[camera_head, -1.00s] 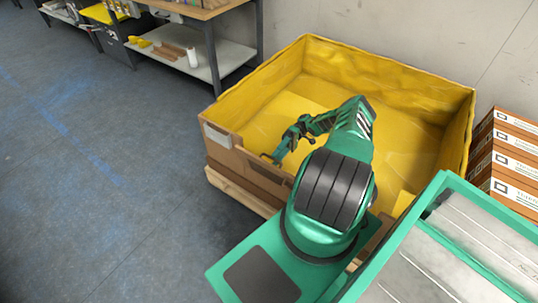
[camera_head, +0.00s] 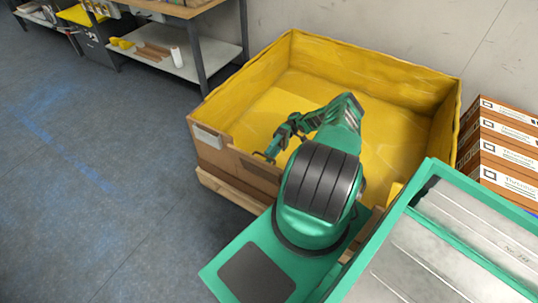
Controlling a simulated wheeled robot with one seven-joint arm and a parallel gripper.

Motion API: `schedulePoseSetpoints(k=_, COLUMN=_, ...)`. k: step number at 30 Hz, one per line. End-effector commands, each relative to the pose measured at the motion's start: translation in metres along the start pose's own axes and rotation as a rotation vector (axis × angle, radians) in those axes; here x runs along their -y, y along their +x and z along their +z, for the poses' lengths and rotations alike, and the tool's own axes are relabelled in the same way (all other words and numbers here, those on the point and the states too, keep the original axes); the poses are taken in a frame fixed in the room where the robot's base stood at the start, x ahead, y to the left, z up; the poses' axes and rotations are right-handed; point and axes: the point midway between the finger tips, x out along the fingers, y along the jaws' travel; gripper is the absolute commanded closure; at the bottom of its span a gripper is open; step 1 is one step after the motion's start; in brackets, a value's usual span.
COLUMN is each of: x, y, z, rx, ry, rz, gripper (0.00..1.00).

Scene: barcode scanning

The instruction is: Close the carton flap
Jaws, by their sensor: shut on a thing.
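The carton (camera_head: 208,155) is a large open-topped cardboard box with a yellow lining, standing on a wooden pallet. Its front wall has a lower section right of the white label; this front flap (camera_head: 250,172) looks upright, though its right part is hidden by my arm. My gripper (camera_head: 264,156) is at the top edge of this flap, reached from inside the carton. It is small in view and appears shut on that edge. My arm crosses the carton's front right and hides part of its floor.
A shelf unit (camera_head: 200,58) stands behind left. Stacked brown boxes (camera_head: 505,150) are at the right by the wall. A green-framed grey-topped surface (camera_head: 440,255) fills the lower right. The floor (camera_head: 80,190) at left is clear.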

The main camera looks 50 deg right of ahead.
Motion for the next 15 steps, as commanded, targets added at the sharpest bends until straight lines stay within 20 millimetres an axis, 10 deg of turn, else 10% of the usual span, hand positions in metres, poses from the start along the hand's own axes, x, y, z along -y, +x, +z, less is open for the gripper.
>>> schedulePoseSetpoints(k=15, x=0.0040, y=0.0008, z=0.0012, rx=-0.005, ry=0.006, rz=-0.001, gripper=0.72)
